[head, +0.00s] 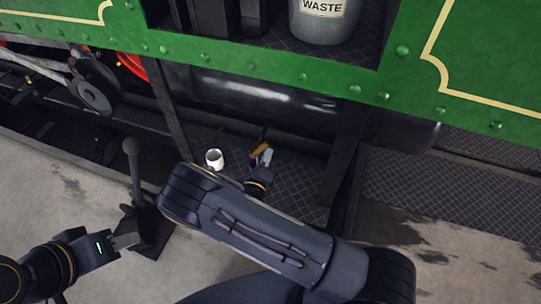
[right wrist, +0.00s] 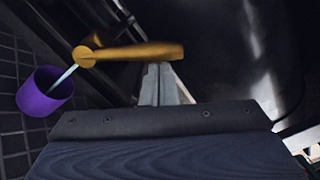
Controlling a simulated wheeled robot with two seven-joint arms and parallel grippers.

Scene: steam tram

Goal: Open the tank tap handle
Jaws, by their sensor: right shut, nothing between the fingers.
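The tank tap handle (right wrist: 135,53) is a yellow bar lying crosswise in the right wrist view, with a round knob at its left end. It shows small in the head view (head: 257,151), under the green side. My right gripper (right wrist: 160,88) is shut and empty; its fingertips are at the handle's near edge, seemingly touching or very close. It also shows in the head view (head: 266,156).
A black floor lever (head: 132,165) stands beside my left gripper. A dark cylindrical tank (head: 260,95) lies under the green riveted side (head: 270,67). A grey bucket marked WASTE (head: 323,22) stands above. Dark struts flank the tap area. Concrete floor (head: 60,190) is open at left.

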